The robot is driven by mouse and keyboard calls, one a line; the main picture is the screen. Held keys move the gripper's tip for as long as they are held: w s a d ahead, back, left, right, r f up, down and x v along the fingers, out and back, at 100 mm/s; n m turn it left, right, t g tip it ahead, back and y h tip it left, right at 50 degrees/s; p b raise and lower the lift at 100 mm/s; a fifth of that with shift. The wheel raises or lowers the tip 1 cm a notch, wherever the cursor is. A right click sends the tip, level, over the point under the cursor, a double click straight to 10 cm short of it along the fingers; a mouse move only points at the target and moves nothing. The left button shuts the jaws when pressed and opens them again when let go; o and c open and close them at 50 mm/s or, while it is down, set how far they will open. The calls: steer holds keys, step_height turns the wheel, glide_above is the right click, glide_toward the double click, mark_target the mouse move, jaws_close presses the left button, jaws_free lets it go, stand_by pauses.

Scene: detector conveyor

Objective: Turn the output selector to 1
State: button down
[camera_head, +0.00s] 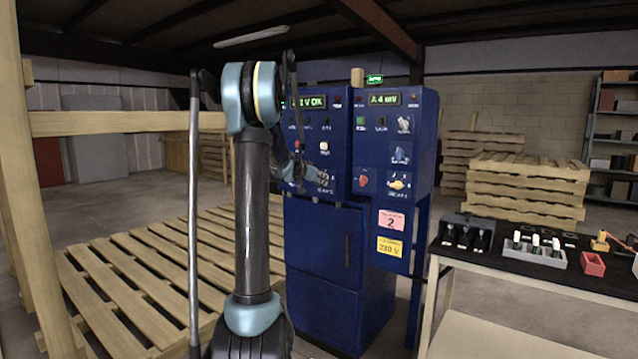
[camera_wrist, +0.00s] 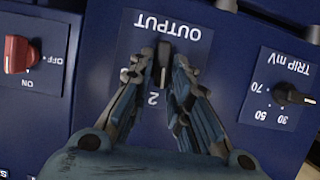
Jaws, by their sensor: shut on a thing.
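My gripper (camera_wrist: 163,72) is shut on the knob, one finger on each side. In the head view my gripper (camera_head: 321,178) is at the front of the blue cabinet (camera_head: 322,245) and hides the selector.
In the wrist view, a red OFF/ON switch (camera_wrist: 18,54) is at left and a black TRIP mV knob (camera_wrist: 290,95) at right, both near my fingers. A wooden pallet (camera_head: 140,265) lies left of the cabinet. A bench (camera_head: 520,276) with trays stands at right.

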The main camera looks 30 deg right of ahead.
steer(key=shift+w+a+f, duration=0.1)
steer(key=shift+a, duration=0.05)
steer(key=n+g+h, duration=0.1)
steer(key=n, duration=0.1)
steer(key=w+n+g+h, duration=0.1)
steer(key=n, duration=0.2)
steer(key=f+n+g+h, duration=0.1)
steer(key=n+g, duration=0.1)
steer(key=n, duration=0.1)
steer(key=shift+w+a, duration=0.25)
steer(key=shift+a, duration=0.05)
steer(key=shift+n, duration=0.3)
stand_by(0.5)
steer(key=c, duration=1.6)
jaws_free()
steer(key=shift+w, duration=0.1)
steer(key=v, duration=1.2)
steer(key=shift+f, duration=0.2)
